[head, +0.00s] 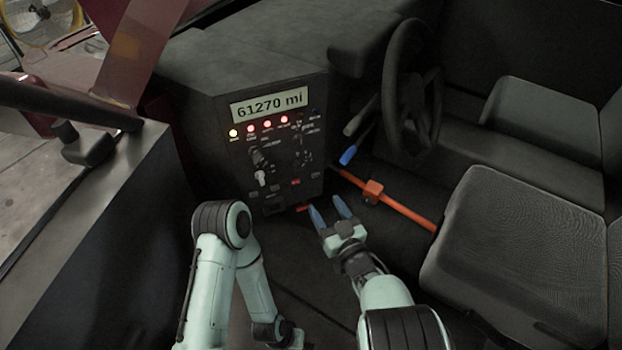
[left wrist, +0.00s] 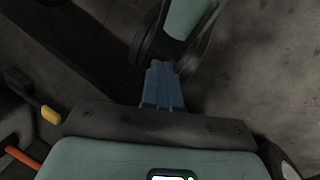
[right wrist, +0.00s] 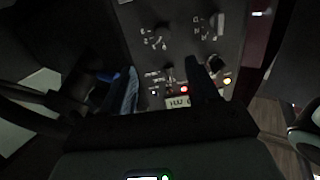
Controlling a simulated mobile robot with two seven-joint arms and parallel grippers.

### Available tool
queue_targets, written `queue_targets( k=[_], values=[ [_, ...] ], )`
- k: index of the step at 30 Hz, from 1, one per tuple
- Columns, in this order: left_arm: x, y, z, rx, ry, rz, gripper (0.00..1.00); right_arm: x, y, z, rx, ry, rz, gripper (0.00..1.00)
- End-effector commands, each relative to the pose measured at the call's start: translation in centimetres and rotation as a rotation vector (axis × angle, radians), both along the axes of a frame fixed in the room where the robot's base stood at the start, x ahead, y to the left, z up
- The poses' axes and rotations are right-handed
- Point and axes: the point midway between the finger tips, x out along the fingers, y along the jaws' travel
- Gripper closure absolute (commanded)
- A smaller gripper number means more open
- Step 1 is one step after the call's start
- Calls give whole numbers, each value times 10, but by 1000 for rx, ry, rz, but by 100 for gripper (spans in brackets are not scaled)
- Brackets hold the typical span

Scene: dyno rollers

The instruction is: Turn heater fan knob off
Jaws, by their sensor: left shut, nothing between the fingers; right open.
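The dark control panel (head: 232,140) faces me in the head view, with several knobs below a row of lit lamps. A large dark knob (head: 258,156) sits at its left, and a pale small knob (head: 261,178) is below it. The labels are too small to tell which is the heater fan knob. My right gripper (head: 328,210) is open and empty, low in front of the panel and apart from it. The right wrist view shows panel knobs (right wrist: 160,38) beyond its spread fingers. My left gripper (left wrist: 163,85) is shut and empty, pointing at one of my own pale arm links.
A steering wheel (head: 408,85) stands right of the panel. A display (head: 268,104) reads 61270 mi. A dark side wall (head: 80,190) bounds the left.

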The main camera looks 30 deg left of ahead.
Motion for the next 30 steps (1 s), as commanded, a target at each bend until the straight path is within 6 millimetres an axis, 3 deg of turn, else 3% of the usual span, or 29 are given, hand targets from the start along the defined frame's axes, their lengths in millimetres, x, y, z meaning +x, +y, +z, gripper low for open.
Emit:
queue_targets(
  k=[5, 20, 30],
  values=[
    [3, 1, -2, 3, -8, 2, 100, 8, 16, 3, 3, -11, 10, 40],
    [22, 11, -17, 28, -56, 24, 100, 64, 90, 1, 2, -8, 8, 40],
    [28, 14, -21, 36, -74, 31, 100, 79, 107, 2, 1, -5, 5, 40]
  ],
)
